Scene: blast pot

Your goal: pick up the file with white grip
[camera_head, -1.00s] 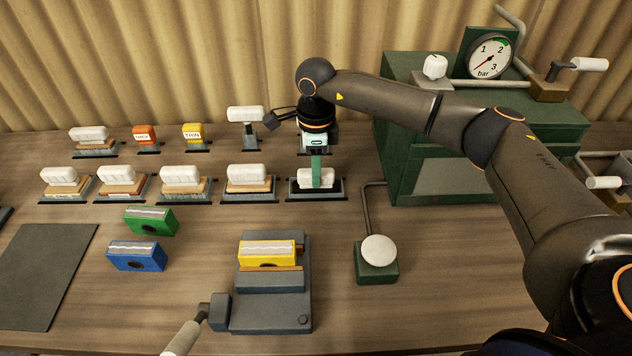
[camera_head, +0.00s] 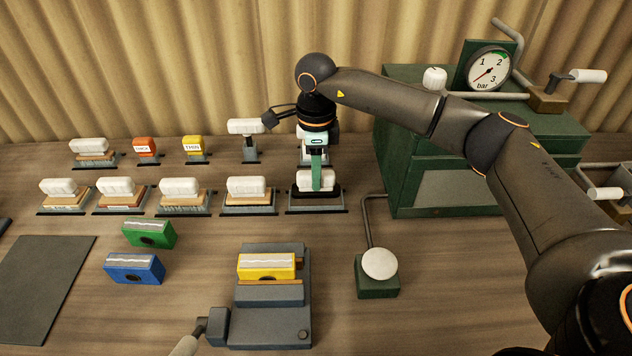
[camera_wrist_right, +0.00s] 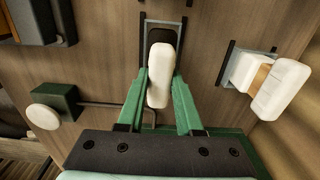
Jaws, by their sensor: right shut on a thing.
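Several blocks with white grips stand in holders on the wooden table. The right gripper (camera_head: 316,185) is shut on the white grip (camera_head: 304,180) of the file at the right end of the front row. Its dark underside shows just above its tray-like holder (camera_head: 340,206), so it appears slightly raised. In the right wrist view, the green fingers (camera_wrist_right: 160,88) clamp both sides of the white grip (camera_wrist_right: 161,62), with the holder (camera_wrist_right: 175,20) behind it. The file's lower face is hidden. My left gripper is not in view.
A neighbouring white-gripped block (camera_head: 245,187) stands close on the left. A green cabinet (camera_head: 450,185) with a gauge (camera_head: 488,70) is on the right. A grey fixture (camera_head: 270,325) holds a yellow block (camera_head: 266,267). Green (camera_head: 149,234) and blue (camera_head: 134,268) blocks lie left of it.

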